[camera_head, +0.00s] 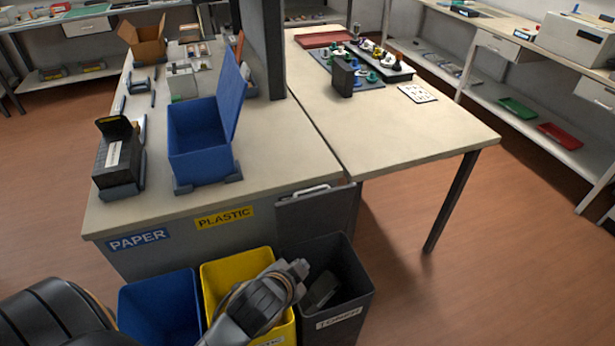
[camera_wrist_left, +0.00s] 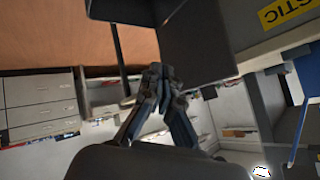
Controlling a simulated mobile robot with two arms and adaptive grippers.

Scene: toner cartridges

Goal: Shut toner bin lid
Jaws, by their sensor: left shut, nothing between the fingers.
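The dark grey toner bin (camera_head: 338,319) stands on the floor in front of the workbench, with a white label on its front. Its lid (camera_head: 318,218) is open and upright at the back of the bin, with a light handle at its top edge. A dark block, apparently a cartridge, (camera_head: 322,288) lies inside. My left gripper (camera_head: 299,268) is shut and empty, above the border between the yellow bin and the toner bin, in front of the lid. Its closed fingertips show in the left wrist view (camera_wrist_left: 160,72), below a dark panel that may be the lid. My right gripper is not in view.
A yellow bin (camera_head: 238,266) and a blue bin (camera_head: 160,306) stand left of the toner bin. The workbench (camera_head: 265,155) behind carries an open blue box (camera_head: 200,150) and a black cartridge (camera_head: 117,160). The floor to the right is clear.

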